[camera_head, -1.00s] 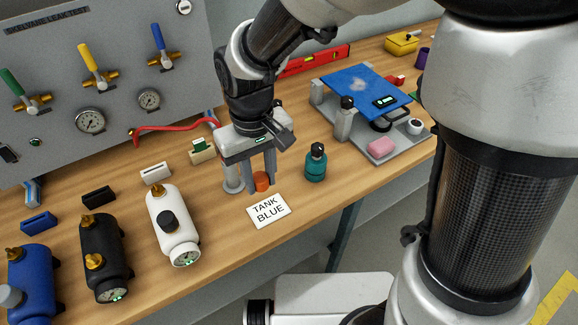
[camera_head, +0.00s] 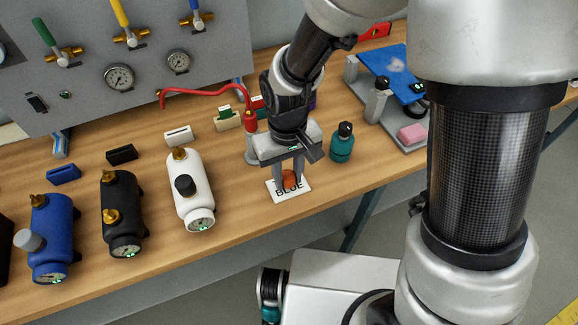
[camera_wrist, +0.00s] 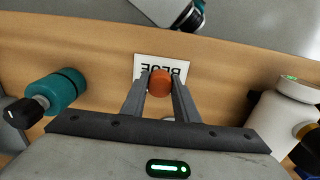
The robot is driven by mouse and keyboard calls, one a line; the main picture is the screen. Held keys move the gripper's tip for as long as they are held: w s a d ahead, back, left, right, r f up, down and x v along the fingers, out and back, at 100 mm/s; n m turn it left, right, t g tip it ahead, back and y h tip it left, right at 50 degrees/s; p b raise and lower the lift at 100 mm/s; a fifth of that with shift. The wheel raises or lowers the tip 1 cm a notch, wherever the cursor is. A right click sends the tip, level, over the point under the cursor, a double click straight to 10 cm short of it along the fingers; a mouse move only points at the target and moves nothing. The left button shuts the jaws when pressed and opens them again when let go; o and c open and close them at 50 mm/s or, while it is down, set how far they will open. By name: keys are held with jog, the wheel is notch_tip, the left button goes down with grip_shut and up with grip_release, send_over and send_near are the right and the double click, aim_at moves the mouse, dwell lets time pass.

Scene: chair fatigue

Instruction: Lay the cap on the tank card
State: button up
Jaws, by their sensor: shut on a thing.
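The cap (camera_head: 289,178) is a small orange-red piece. My gripper (camera_head: 290,182) is shut on it, and the cap shows between the fingertips in the wrist view (camera_wrist: 160,82). The tank card (camera_head: 279,195) is a white card on the bench, and the word BLUE shows on it. The cap and fingers hide its upper part in the head view. In the wrist view the card (camera_wrist: 148,66) lies behind and below the cap. The cap is over the card; I cannot tell whether it touches it.
A teal bottle with a black top (camera_head: 341,145) stands right of the card. A white tank (camera_head: 190,196), a black tank (camera_head: 121,215) and a blue tank (camera_head: 50,240) lie to the left. A red hose (camera_head: 205,92) runs behind my gripper. The bench's front edge is close to the card.

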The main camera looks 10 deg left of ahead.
aim_at(289, 176)
jog(key=shift+f+b, duration=0.55)
jog(key=shift+f, duration=0.1)
jog(key=o, duration=1)
jog(key=shift+s, duration=0.1)
notch_tip(289, 176, up, 14)
jog(key=f+p, duration=0.1)
jog(key=p, duration=0.2)
jog(key=s+d+r+m+t, duration=0.2)
jog(key=d+r, duration=0.2)
jog(key=d, duration=0.2)
jog(key=s+d+r+m+t, duration=0.1)
jog(key=s+d+r+m, duration=0.1)
jog(key=d+r, duration=0.3)
jog(key=s+d+r+m+t, duration=0.1)
jog(key=d+r+m+t, duration=0.1)
jog(key=d+r, duration=0.3)
jog(key=shift+s+d+r+t, duration=0.1)
jog(key=shift+s+d+t, duration=0.1)
jog(key=shift+d, duration=0.85)
jog(key=shift+s+d+r+t, duration=0.1)
jog(key=shift+s+d, duration=0.1)
jog(key=shift+d, duration=0.85)
